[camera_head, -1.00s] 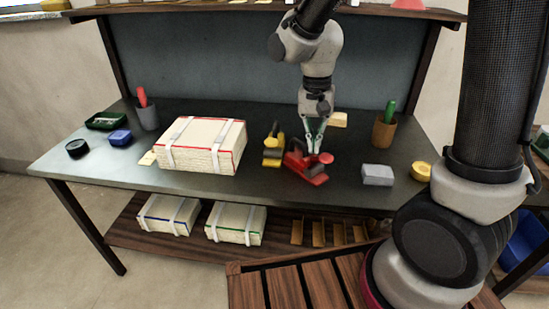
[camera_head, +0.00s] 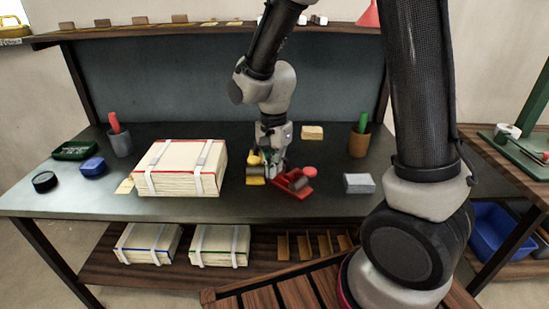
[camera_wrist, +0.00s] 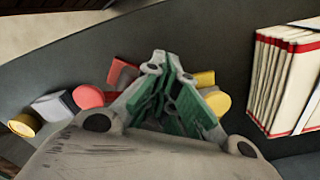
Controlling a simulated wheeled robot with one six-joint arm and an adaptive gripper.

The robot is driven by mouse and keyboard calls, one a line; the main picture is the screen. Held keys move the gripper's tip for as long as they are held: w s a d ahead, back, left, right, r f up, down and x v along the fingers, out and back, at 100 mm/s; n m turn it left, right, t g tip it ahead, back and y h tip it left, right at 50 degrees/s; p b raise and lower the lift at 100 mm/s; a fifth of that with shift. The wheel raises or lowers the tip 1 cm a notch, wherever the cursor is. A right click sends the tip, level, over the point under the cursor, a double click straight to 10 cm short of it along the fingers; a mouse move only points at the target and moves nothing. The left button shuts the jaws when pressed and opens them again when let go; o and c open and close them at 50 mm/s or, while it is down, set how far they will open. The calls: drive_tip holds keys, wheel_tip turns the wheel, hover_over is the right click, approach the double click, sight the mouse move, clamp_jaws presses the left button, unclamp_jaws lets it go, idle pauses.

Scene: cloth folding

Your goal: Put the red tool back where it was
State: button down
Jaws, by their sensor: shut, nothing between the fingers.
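The red tool (camera_head: 294,186), which looks like a hand plane with a round red knob, lies on the grey workbench (camera_head: 110,197) near its front middle. A yellow tool (camera_head: 255,169) of similar shape stands just left of it. My gripper (camera_head: 273,172) is shut and empty, low between the two tools; in the head view I cannot tell whether it touches either. In the wrist view the green-padded fingers (camera_wrist: 160,72) are closed together, with the red tool (camera_wrist: 90,96) to the left and the yellow tool (camera_wrist: 217,101) to the right, both partly hidden by the fingers.
A strapped paper stack (camera_head: 180,170) stands left of the tools. A grey block (camera_head: 359,183) lies to the right. A brown cup (camera_head: 359,144) and a yellowish block (camera_head: 312,132) are behind. A shelf (camera_head: 210,36) runs above; a lower shelf (camera_head: 110,268) holds more stacks.

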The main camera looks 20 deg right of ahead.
sight(289, 173)
drive_tip(key=f, duration=0.5)
drive_tip(key=shift+w+d+f, duration=0.1)
drive_tip(key=shift+w+d, duration=0.05)
drive_tip(key=shift+d, duration=0.05)
drive_tip(key=shift+w+d, duration=0.75)
drive_tip(key=shift+d, duration=0.2)
drive_tip(key=shift+w+d, duration=0.4)
drive_tip(key=w+d, duration=0.2)
drive_tip(key=d, duration=0.1)
drive_tip(key=w+d, duration=0.3)
